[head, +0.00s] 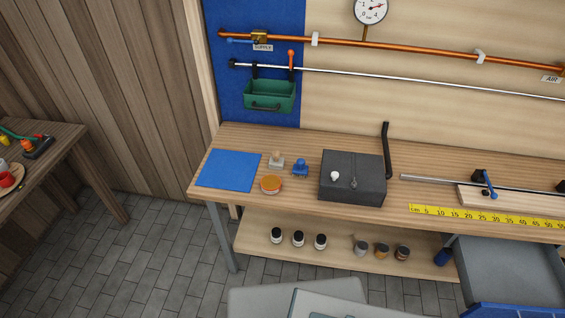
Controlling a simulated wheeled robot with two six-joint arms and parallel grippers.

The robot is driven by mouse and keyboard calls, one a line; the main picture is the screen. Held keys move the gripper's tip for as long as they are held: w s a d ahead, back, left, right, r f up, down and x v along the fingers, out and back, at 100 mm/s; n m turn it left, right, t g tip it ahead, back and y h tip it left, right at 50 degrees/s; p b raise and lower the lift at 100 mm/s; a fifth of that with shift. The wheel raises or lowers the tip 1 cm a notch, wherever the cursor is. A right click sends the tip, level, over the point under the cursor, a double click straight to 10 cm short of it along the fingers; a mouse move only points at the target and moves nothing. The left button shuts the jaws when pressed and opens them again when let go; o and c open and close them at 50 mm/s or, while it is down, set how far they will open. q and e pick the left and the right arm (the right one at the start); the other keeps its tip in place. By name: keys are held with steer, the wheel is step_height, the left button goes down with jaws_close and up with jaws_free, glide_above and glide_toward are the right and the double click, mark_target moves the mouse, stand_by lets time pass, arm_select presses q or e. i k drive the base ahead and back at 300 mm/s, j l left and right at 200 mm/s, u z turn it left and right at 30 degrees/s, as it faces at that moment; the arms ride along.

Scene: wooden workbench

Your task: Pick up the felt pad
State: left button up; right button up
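A flat blue square sheet (229,170) lies at the left end of the wooden workbench; it looks like the felt pad, though I cannot make out its material. It lies flat, with nothing on it. A round orange-topped dish or tin (271,184) sits just right of its lower right corner. Neither of my grippers is in the head view.
Two small stamp-like items, one pale (276,160) and one blue (300,168), stand right of the sheet. A dark grey box (352,178) is farther right. An open grey drawer (510,272) juts out at lower right. A green bin (269,96) hangs above.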

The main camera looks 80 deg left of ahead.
mark_target(277, 161)
steer(key=u, duration=3)
